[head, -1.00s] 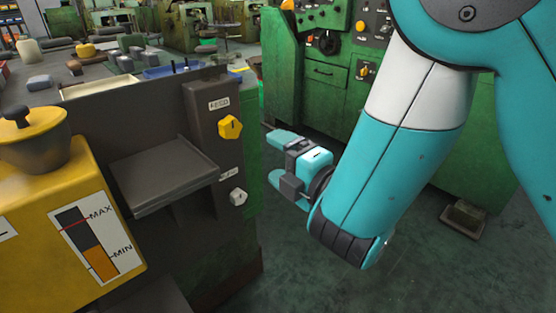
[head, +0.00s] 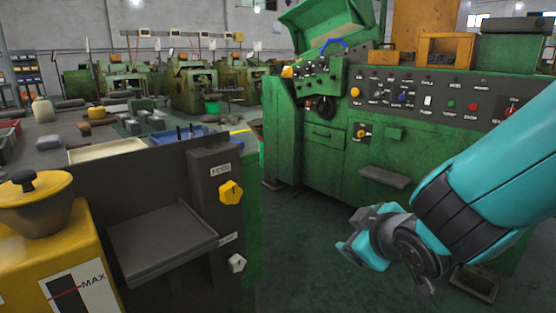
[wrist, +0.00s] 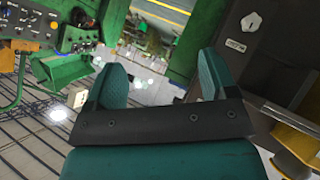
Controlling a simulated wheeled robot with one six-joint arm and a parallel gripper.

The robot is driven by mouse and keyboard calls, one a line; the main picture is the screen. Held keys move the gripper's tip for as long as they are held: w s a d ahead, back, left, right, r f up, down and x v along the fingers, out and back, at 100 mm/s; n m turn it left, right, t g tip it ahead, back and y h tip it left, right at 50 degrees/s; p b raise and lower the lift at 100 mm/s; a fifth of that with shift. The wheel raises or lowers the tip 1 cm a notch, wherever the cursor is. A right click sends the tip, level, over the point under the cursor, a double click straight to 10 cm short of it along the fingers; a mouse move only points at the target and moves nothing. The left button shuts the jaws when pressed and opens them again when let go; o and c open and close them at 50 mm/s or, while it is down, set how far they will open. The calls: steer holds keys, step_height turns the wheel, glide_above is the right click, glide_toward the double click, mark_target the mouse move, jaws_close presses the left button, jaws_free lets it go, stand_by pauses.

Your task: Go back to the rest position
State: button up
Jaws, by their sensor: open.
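My gripper (head: 352,240) is at the right of the head view, at the end of my teal arm, over the floor. It is to the right of the dark panel with the yellow knob and stands clear of it. In the wrist view both fingers of my gripper (wrist: 160,85) are spread apart with nothing between them. The yellow feed knob (head: 230,192) and the pale lower knob (head: 237,263) sit on the dark panel. The pale knob also shows in the wrist view (wrist: 251,22).
A green machine (head: 325,165) with a control panel stands behind my arm. A dark tray (head: 160,240) and a yellow oil container (head: 60,260) are at the left. Open floor (head: 310,270) lies between the dark panel and my gripper.

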steer(key=s+r+m+g+y, duration=0.1)
steer(key=s+r+m+g, duration=0.15)
steer(key=s+g, duration=0.6)
steer(key=s+r+m+g+y, duration=0.1)
steer(key=s+r+g, duration=0.2)
steer(key=s, duration=1)
step_height(320, 180, up, 17)
steer(key=p, duration=1.8)
steer(key=shift+w+n+t, duration=0.1)
steer(key=shift+n+t, duration=0.15)
